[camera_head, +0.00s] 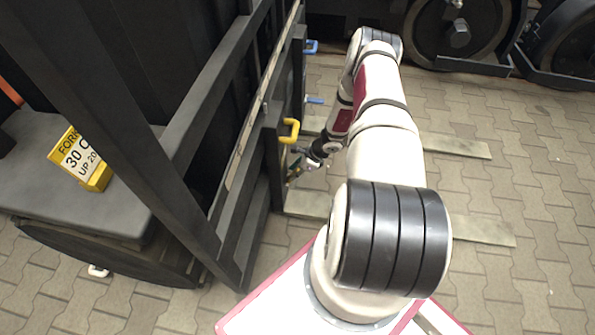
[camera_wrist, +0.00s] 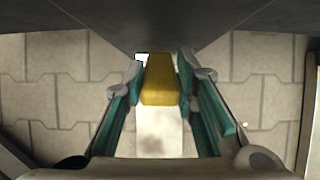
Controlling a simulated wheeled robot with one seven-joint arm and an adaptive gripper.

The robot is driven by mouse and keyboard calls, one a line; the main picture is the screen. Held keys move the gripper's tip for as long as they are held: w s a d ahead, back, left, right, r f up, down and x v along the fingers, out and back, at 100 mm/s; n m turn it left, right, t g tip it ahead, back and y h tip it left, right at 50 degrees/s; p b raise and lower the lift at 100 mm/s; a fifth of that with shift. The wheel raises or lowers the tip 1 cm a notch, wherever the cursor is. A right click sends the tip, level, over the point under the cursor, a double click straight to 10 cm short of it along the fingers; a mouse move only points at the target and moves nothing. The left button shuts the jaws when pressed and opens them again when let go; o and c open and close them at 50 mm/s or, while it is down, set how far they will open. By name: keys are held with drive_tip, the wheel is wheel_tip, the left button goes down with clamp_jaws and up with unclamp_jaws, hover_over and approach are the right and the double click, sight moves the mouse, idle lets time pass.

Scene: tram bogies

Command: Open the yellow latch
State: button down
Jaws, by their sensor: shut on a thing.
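A yellow latch handle (camera_head: 290,130) sticks out from the dark metal frame in the head view. My gripper (camera_head: 294,174) is low against the frame, just below that handle in the picture. In the wrist view, a yellow bar (camera_wrist: 160,82) lies between the two fingers of my gripper (camera_wrist: 161,82), and the gripper is shut on it. The bar's far end meets a dark surface. I cannot tell from the head view whether this bar is part of the same handle; the fingertips are small there.
Two blue handles (camera_head: 311,46) sit farther along the dark frame (camera_head: 262,150). A yellow sign block (camera_head: 82,160) stands on a grey surface at left. Dark wheels (camera_head: 458,35) stand at the back. Paved floor right of the arm is open, with flat pale strips on it.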

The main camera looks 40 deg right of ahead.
idle(0.4)
drive_tip(key=c, duration=1.3)
unclamp_jaws()
drive_tip(key=v, duration=1.2)
drive_tip(key=shift+w, duration=0.1)
drive_tip(key=shift+c, duration=0.2)
